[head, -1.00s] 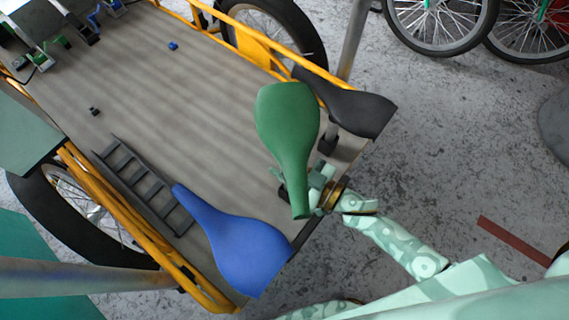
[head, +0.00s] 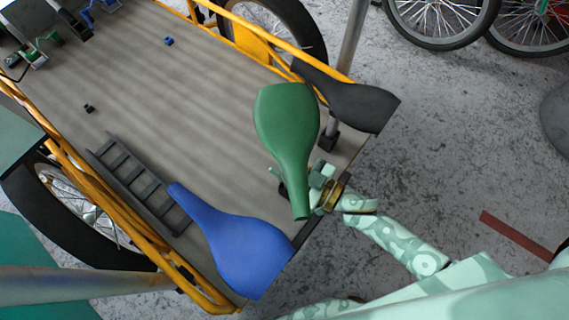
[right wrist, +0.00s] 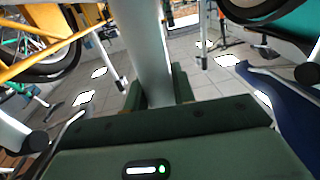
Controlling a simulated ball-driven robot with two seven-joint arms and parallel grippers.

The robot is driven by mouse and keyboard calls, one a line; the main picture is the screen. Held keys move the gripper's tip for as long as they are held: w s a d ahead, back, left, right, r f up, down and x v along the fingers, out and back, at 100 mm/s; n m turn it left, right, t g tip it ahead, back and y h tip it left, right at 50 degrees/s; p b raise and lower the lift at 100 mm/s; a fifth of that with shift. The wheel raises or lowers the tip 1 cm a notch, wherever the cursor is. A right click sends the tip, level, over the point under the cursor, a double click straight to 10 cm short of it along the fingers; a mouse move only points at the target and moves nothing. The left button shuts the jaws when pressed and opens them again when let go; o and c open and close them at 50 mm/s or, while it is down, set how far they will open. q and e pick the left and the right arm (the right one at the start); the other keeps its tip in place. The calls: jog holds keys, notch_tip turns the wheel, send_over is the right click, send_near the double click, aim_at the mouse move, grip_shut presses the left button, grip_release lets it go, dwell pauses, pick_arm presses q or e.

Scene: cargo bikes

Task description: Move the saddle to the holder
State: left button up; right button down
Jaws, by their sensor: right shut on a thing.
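The green saddle (head: 287,130) is held above the right end of the cargo bed, its narrow nose toward the bottom of the head view. My right gripper (head: 312,185) is at its nose end, partly hidden by the saddle. In the right wrist view the dark green jaws (right wrist: 158,95) are shut around a pale grey post (right wrist: 143,45), which appears to be the saddle's seat post. A black ladder-like rack (head: 139,184) lies on the bed at the left; I cannot tell whether it is the holder. My left gripper is not in view.
A blue saddle (head: 238,245) is at the bed's near corner and a black saddle (head: 350,102) at its far right corner, above a small black block (head: 328,141). Yellow rails (head: 105,218) edge the bed. A grey pole (head: 354,35) stands behind. The bed's middle is mostly clear.

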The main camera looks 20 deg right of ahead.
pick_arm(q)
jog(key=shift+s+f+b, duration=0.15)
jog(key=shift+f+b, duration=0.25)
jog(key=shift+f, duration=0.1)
pick_arm(e)
jog(key=shift+f, duration=1.35)
jog(key=shift+f, duration=0.75)
jog(key=c, duration=1.1)
grip_release()
jog(key=shift+f, duration=0.1)
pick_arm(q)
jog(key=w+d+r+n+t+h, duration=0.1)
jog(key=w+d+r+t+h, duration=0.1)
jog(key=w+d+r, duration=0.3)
pick_arm(e)
jog(key=shift+s+d+p, duration=0.35)
jog(key=shift+s+d, duration=0.1)
jog(key=shift+s, duration=0.05)
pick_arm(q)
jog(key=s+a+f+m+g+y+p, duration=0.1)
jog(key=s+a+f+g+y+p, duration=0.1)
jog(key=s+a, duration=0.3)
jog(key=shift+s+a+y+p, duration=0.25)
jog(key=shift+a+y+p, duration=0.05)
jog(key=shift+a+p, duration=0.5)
pick_arm(e)
jog(key=v, duration=1.5)
